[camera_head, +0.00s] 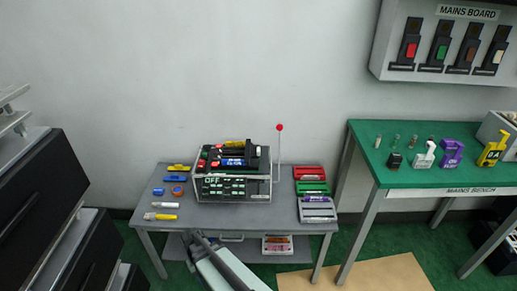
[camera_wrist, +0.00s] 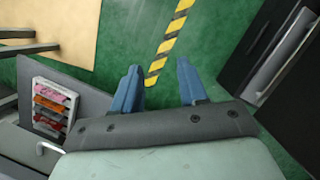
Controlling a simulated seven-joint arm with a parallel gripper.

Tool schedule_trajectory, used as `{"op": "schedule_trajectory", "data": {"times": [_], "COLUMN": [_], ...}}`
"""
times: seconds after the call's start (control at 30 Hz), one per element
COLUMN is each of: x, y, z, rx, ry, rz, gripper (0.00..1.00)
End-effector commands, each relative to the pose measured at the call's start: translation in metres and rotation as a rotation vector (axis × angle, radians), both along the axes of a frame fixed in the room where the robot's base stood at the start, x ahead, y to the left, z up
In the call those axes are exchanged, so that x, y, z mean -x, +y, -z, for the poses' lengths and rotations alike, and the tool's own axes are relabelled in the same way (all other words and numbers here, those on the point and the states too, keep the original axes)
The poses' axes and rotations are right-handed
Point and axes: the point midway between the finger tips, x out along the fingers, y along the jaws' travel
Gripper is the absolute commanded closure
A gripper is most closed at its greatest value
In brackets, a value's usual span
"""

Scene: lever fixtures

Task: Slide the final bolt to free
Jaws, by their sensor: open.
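A dark panel box (camera_head: 234,187) stands on the small grey table in the head view. Its front has rows of small switches and the word OFF. Its top carries red, green and white pieces at the left, a blue labelled piece (camera_head: 232,162) and black parts. A thin upright lever with a red ball (camera_head: 279,127) rises at its right side. I cannot tell which part is the final bolt. My gripper (camera_wrist: 158,64) shows in the wrist view with its blue fingers spread, empty, above the green floor. It is away from the box and touches nothing visible.
The grey table (camera_head: 165,232) holds small coloured items at left and red, green and grey trays (camera_head: 313,188) at right. A green mains bench (camera_head: 430,170) stands right, below a wall mains board (camera_head: 450,40). Black drawers (camera_head: 35,180) stand left. A yellow-black floor stripe (camera_wrist: 165,45) lies below my gripper.

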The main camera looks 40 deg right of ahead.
Motion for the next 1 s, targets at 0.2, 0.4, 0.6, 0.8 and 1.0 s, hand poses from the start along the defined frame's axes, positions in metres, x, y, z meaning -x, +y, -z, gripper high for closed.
{"op": "schedule_trajectory", "data": {"times": [0.2, 0.4, 0.6, 0.8, 1.0], "x": [-0.065, -0.114, -0.159, -0.193, -0.215], "y": [-0.034, -0.069, -0.114, -0.176, -0.260], "z": [-0.047, -0.097, -0.152, -0.209, -0.269], "rx": [0.017, 0.034, 0.053, 0.074, 0.094], "ry": [-0.084, -0.155, -0.218, -0.259, -0.276], "rz": [0.051, 0.097, 0.155, 0.234, 0.340], "gripper": [0.57, 0.57, 0.57, 0.57, 0.57]}}
